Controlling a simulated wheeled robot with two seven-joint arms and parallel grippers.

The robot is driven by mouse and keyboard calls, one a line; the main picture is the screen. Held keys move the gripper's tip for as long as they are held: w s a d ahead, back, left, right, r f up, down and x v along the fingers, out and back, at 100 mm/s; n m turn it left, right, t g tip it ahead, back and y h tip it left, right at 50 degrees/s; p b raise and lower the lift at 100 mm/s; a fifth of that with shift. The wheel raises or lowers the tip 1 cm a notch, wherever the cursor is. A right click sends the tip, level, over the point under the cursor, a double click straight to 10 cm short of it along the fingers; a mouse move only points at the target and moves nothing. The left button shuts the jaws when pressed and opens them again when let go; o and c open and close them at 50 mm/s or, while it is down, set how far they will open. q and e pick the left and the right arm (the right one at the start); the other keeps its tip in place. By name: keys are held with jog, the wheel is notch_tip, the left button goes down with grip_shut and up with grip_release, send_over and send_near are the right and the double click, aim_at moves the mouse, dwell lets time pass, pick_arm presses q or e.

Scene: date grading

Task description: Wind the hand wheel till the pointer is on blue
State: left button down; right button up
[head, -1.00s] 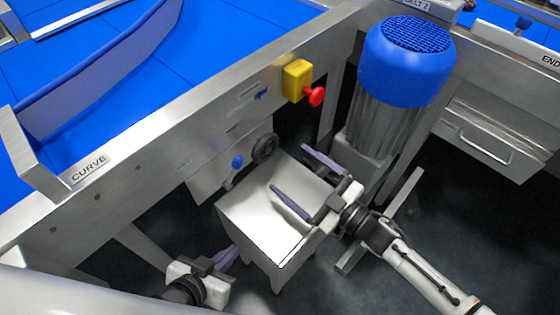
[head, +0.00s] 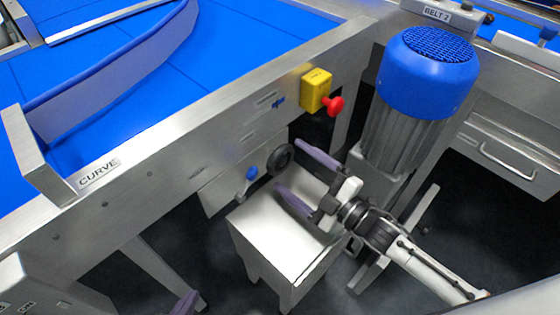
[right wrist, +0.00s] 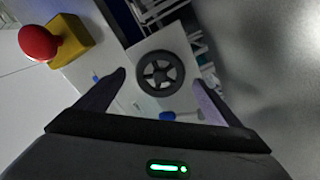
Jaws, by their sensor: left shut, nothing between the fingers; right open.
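The dark hand wheel (head: 280,159) is on a pale panel below the conveyor's side rail. In the right wrist view the spoked wheel (right wrist: 160,73) shows face-on, ahead of and between the fingertips. My right gripper (head: 289,168) is open, its purple fingers pointing at the wheel; I see no contact. It also shows in the right wrist view (right wrist: 158,80). My left gripper (head: 186,303) is shut and empty at the bottom edge, mostly out of frame. A small blue mark (head: 278,102) sits by a slot on the rail; I cannot tell what the pointer reads.
A crank with a blue knob (head: 251,173) sits left of the wheel. A yellow box with a red button (head: 333,105) is above it. A blue-topped motor (head: 428,75) stands at right. A pale stand (head: 275,240) is below my right gripper.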

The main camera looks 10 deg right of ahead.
aim_at(284, 162)
jog(key=shift+x, duration=2.1)
jog(key=c, duration=1.1)
jog(key=shift+o, duration=0.3)
jog(key=shift+r+m+p, duration=0.15)
jog(key=shift+m+p, duration=0.25)
jog(key=shift+m, duration=0.3)
jog(key=shift+m+p, duration=0.3)
jog(key=shift+m, duration=1.4)
jog(key=o, duration=1)
